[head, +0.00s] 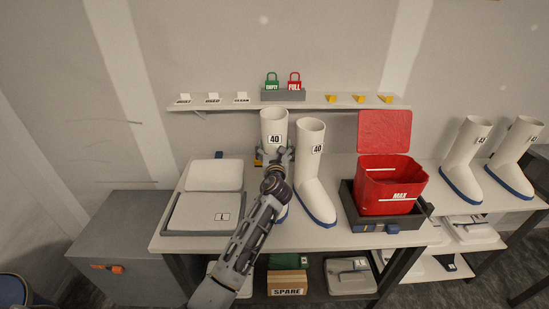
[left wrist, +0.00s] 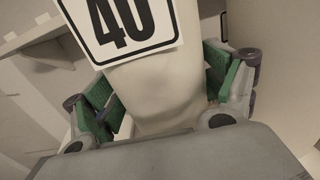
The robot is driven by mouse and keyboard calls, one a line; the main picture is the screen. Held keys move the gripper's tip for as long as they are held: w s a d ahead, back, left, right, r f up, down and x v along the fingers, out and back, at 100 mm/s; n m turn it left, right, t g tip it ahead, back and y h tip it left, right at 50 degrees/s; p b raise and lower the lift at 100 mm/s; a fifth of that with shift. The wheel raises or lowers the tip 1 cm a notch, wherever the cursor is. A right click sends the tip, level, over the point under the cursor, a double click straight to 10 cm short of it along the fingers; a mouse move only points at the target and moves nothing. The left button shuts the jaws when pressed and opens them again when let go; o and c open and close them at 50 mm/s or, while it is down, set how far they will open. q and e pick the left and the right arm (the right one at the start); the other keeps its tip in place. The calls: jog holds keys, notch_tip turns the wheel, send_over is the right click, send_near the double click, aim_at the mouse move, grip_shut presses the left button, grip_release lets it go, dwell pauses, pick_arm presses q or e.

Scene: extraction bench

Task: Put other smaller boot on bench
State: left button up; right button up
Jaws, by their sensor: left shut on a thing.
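Two white boots labelled 40 are upright at the middle of the bench (head: 345,241). My left gripper (head: 274,157) is shut around the shaft of the left 40 boot (head: 273,121). In the left wrist view this boot (left wrist: 152,85) fills the space between the green finger pads, with its label above them. My arm hides most of its foot, so I cannot tell whether its sole touches the bench. The other 40 boot (head: 312,172) stands just to the right, its blue sole on the bench. My right gripper is not in view.
A red bin marked MAX (head: 388,188) sits in a dark tray right of the boots. A pale case (head: 200,211) lies open at left. Two larger-numbered boots (head: 463,157) (head: 513,156) stand on the far-right bench. A shelf (head: 220,105) with padlocks runs behind.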

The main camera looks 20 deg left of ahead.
pick_arm(q)
jog(key=shift+f+b, duration=0.4)
jog(key=shift+f, duration=1.5)
jog(key=o, duration=1.9)
jog(key=shift+f, duration=0.15)
jog(key=shift+s, duration=0.1)
jog(key=shift+v, duration=6)
